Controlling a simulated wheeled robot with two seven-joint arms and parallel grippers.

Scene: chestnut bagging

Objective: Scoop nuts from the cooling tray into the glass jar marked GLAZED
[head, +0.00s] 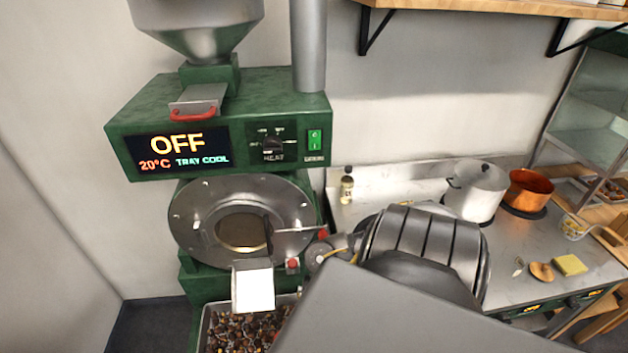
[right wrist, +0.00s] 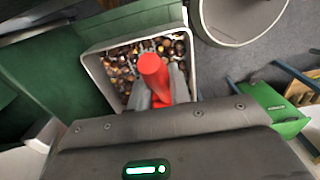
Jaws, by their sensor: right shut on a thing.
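The cooling tray (head: 204,326) is a pale square tray of brown nuts below the green roaster, cut off by the bottom edge and partly covered by my arm in the head view. It also shows in the right wrist view (right wrist: 93,72), with nuts (right wrist: 122,62) inside. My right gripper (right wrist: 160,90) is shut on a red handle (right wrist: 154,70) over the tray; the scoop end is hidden. My right gripper is hidden behind my arm in the head view. My left gripper is not in view. No jar marked GLAZED shows.
The green roaster (head: 215,110) reads OFF, 20°C, TRAY COOL. A round open vessel (right wrist: 237,42) stands beside the tray in the wrist view. To the right, a steel counter (head: 500,262) holds a steel pot (head: 477,192) and a copper pot (head: 530,190).

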